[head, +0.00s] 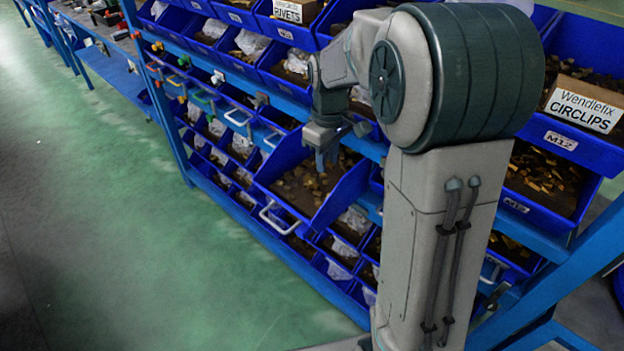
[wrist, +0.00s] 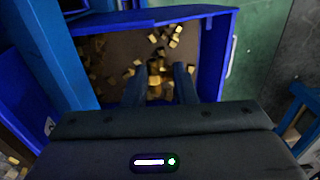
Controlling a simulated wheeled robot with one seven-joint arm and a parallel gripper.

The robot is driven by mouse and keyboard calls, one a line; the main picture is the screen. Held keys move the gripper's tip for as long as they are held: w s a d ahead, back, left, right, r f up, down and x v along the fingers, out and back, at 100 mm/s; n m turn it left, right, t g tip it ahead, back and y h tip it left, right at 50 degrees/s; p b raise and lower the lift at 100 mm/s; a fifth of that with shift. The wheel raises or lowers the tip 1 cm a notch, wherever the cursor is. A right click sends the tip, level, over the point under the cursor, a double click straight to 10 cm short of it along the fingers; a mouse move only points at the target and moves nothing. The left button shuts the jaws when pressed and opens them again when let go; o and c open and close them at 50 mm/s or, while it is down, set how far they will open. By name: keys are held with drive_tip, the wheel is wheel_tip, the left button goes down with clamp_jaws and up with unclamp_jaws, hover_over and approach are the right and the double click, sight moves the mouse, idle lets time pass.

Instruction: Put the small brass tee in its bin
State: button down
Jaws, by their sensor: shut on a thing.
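My gripper (head: 323,163) hangs over a large blue bin (head: 340,205) on the rack, with its fingers pointing down. In the wrist view my gripper (wrist: 161,76) is shut on a small brass piece (wrist: 155,80) between its two dark fingers. The piece is small and dim, so I cannot make out its tee shape clearly. Loose brass pieces (wrist: 167,36) lie on the brown floor of the blue bin below, which also shows in the wrist view (wrist: 214,60).
Rows of smaller blue bins (head: 225,140) with brass parts and clear bags surround the large bin. A CIRCLIPS box (head: 583,108) sits in an upper bin at right. Blue rack posts (wrist: 55,45) stand close by. The green floor (head: 110,220) at left is clear.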

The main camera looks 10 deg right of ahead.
sight(325, 197)
wheel_tip(325, 197, down, 9)
drive_tip(key=shift+s+f+p, duration=0.1)
drive_tip(key=shift+s+p, duration=0.05)
drive_tip(key=shift+p, duration=0.35)
drive_tip(key=c, duration=1.2)
unclamp_jaws()
drive_tip(key=shift+o, duration=0.2)
